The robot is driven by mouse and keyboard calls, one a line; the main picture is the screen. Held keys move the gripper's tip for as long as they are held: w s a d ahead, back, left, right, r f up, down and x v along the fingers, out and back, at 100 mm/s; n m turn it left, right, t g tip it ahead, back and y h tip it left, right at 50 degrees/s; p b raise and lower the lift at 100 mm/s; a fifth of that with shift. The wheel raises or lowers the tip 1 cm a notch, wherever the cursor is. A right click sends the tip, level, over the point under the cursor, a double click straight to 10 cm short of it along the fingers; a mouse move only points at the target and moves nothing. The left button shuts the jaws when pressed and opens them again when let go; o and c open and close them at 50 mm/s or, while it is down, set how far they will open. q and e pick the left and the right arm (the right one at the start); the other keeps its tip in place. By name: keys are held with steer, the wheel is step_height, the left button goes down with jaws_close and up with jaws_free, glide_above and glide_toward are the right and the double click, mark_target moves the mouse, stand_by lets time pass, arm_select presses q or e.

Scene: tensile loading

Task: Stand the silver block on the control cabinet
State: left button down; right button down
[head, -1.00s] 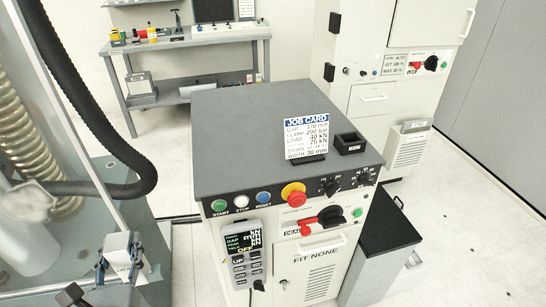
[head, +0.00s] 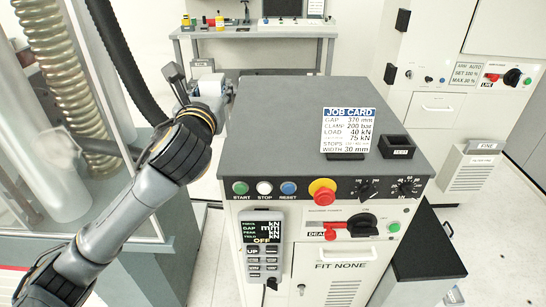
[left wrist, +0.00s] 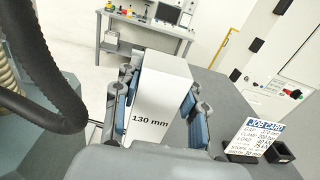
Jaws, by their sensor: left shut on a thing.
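The silver block (left wrist: 162,92), a pale block marked "130 mm", stands between the blue finger pads of my left gripper (left wrist: 158,105) in the left wrist view. The gripper is shut on it. In the head view my left gripper (head: 200,84) is raised beside the far left edge of the control cabinet's dark top (head: 265,125). Only a small pale part of the block (head: 205,67) shows there; the gripper and arm hide the rest. I cannot tell the exact height of the block over the cabinet top. My right gripper is not in view.
A job card (head: 348,130) and a small black tray (head: 397,146) stand on the right of the cabinet top. Its left and middle are clear. A red stop button (head: 322,192) sits on the front edge. A glass-sided machine and a thick black hose (head: 118,50) are at the left.

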arm_select(q)
step_height(320, 180, up, 2)
steer(key=shift+w+d+r, duration=0.1)
steer(key=shift+w, duration=0.05)
steer(key=shift+w+d, duration=0.2)
steer(key=shift+d, duration=0.05)
steer(key=w+d+f+p, duration=0.2)
steer(key=w+d+f, duration=0.5)
steer(key=d+f, duration=0.4)
steer(key=shift+d+f, duration=0.15)
steer(key=shift+f, duration=0.75)
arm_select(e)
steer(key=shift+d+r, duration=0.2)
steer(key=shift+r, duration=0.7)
arm_select(q)
steer(key=c, duration=0.8)
jaws_free()
steer(key=shift+f, duration=0.25)
steer(key=shift+o, duration=0.2)
steer(key=shift+r, duration=0.1)
